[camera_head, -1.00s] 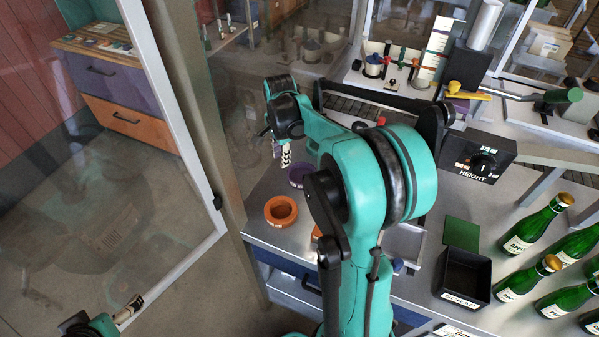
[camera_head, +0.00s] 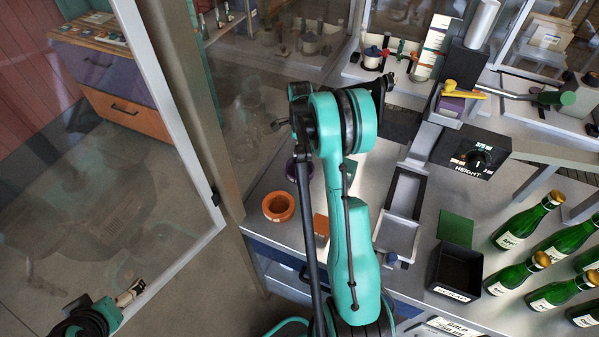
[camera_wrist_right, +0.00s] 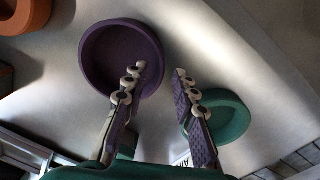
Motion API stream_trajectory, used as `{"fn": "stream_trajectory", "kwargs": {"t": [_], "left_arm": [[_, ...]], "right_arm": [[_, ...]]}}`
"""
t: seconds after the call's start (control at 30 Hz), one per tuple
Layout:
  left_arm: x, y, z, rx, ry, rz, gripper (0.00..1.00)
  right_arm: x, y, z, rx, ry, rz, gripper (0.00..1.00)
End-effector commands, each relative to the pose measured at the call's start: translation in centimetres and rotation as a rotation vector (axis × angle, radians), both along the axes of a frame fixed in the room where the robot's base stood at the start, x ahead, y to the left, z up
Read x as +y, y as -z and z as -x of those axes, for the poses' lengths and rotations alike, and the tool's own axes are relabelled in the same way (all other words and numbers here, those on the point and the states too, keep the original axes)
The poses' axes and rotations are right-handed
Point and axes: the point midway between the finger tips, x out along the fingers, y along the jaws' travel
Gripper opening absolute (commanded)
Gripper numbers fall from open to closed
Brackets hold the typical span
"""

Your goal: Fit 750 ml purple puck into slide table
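The purple puck (camera_wrist_right: 105,45), a round dish-like ring, lies on the metal bench in the right wrist view. In the head view only its edge (camera_head: 291,168) shows beside my right arm. My right gripper (camera_wrist_right: 158,72) is open; its left fingertip overlaps the puck's lower right rim in the picture, and contact cannot be told. In the head view my arm hides this gripper. A slide rail with a grey tray-like part (camera_head: 397,237) runs under the height unit; I cannot tell which part is the slide table. My left gripper (camera_head: 130,292) is at the lower left, away from the bench.
A green puck (camera_wrist_right: 230,120) lies behind the right finger. An orange puck (camera_head: 279,206) stands near the bench's left edge. The black height box (camera_head: 472,157), a black scrap bin (camera_head: 455,272) and several green bottles (camera_head: 528,220) fill the right side. A glass panel stands left.

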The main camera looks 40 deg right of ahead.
Motion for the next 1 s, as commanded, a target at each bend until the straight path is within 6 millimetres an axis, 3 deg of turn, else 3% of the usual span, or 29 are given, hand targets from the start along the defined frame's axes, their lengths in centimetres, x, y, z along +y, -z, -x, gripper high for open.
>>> {"fn": "stream_trajectory", "kwargs": {"t": [0.1, 0.33, 0.43, 0.47, 1.0], "left_arm": [[0.00, 0.14, 0.00, 0.000, 0.000, 0.000, 1.00], [0.00, 0.11, 0.00, 0.000, 0.000, 0.000, 1.00], [0.00, 0.11, 0.00, 0.000, 0.000, 0.000, 1.00], [0.00, 0.11, 0.00, 0.000, 0.000, 0.000, 1.00], [0.00, -0.03, 0.00, 0.000, 0.000, 0.000, 1.00]], "right_arm": [[0.04, 0.98, 0.03, 0.000, 0.000, 0.000, 0.27], [0.06, 1.04, 0.05, 0.000, -0.001, 0.000, 0.27], [0.06, 1.03, 0.05, 0.000, -0.001, 0.000, 0.01], [0.05, 1.03, 0.04, 0.000, -0.001, 0.000, 0.00], [0.04, 0.19, 0.03, -0.001, -0.001, 0.001, 0.00]]}}
